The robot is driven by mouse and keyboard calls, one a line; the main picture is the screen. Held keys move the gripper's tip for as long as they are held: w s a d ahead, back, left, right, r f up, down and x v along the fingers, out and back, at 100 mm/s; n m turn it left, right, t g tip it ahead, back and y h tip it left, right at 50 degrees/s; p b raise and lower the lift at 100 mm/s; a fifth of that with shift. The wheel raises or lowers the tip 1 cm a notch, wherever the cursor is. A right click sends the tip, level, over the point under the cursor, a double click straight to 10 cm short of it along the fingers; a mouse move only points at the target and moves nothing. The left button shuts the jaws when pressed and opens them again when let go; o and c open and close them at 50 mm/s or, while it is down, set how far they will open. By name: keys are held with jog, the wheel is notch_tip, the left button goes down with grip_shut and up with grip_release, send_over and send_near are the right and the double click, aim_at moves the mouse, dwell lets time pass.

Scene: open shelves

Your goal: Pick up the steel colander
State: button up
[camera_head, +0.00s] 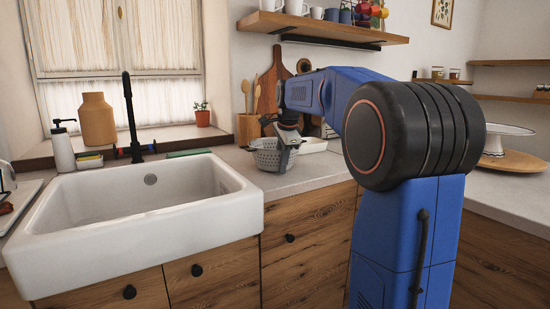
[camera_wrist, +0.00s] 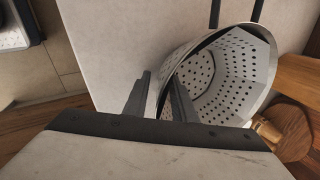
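The steel colander (camera_head: 268,158) is a grey perforated bowl standing on the counter just right of the sink. In the wrist view the colander (camera_wrist: 232,80) fills the right half, with its open mouth and holes showing. My gripper (camera_head: 283,150) is down at the colander's right side. In the wrist view my gripper's two fingers (camera_wrist: 158,88) stand apart at the colander's left rim. The right finger overlaps the bowl, and the left finger is outside it over the counter. A gap shows between them; whether either touches the wall I cannot tell.
The white sink (camera_head: 150,215) lies left of the colander. A wooden utensil holder (camera_head: 248,128) and a cutting board (camera_head: 270,85) stand behind it. A white dish (camera_head: 313,145) sits close on the right. A shelf (camera_head: 325,30) with mugs hangs above.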

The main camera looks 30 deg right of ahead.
grip_shut()
jog(key=shift+r, duration=0.2)
